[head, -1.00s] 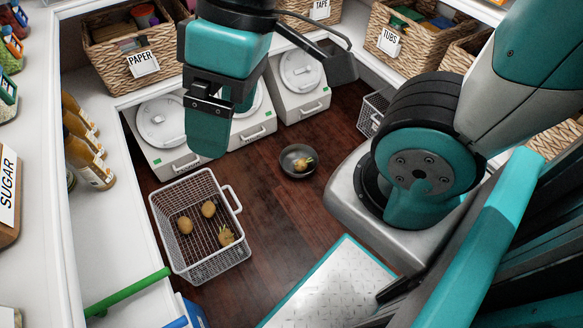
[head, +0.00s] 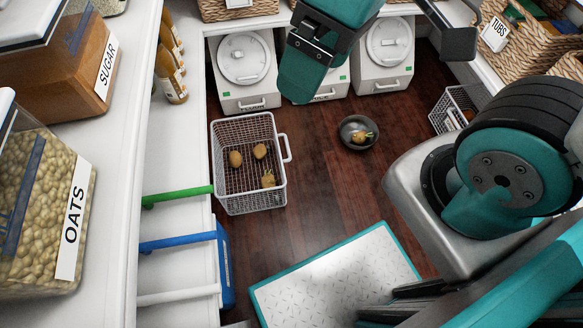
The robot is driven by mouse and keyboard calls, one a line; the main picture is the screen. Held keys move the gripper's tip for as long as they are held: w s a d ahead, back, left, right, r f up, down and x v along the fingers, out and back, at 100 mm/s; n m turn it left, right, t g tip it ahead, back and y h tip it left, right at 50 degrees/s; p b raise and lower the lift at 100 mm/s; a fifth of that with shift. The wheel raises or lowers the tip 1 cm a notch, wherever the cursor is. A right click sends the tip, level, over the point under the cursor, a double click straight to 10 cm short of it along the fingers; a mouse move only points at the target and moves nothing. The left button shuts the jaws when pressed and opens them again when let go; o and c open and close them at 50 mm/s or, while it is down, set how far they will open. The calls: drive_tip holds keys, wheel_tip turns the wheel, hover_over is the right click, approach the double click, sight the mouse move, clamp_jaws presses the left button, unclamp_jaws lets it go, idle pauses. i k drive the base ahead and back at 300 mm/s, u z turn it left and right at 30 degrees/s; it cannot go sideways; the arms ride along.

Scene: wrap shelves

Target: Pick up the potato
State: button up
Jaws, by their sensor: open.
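A white wire basket (head: 282,185) stands on the dark wood floor. In it lie two plain brown, potato-like lumps, one on the left (head: 235,158) and one on the right (head: 260,151). A third lump (head: 268,180) near the basket's front looks paler with sprout-like ends. A dark round bowl (head: 347,127) to the right holds another yellowish lump (head: 361,138) with a bit of green and orange. My gripper (head: 300,84) is open, above and behind the basket, apart from it. Its fingers overlap in this view and I see nothing between them.
White bins with round lids (head: 243,60) line the back. Shelves with an oats container (head: 40,200) and bottles (head: 172,75) are at left. Green and blue handles (head: 180,242) jut beside the basket.

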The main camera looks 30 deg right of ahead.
sight(268, 180)
drive_tip(key=u, duration=0.05)
drive_tip(key=k, duration=1.45)
drive_tip(key=z, duration=0.95)
drive_tip(key=i, duration=1.35)
drive_tip(key=u, duration=1)
drive_tip(key=i, duration=0.5)
drive_tip(key=u, duration=0.6)
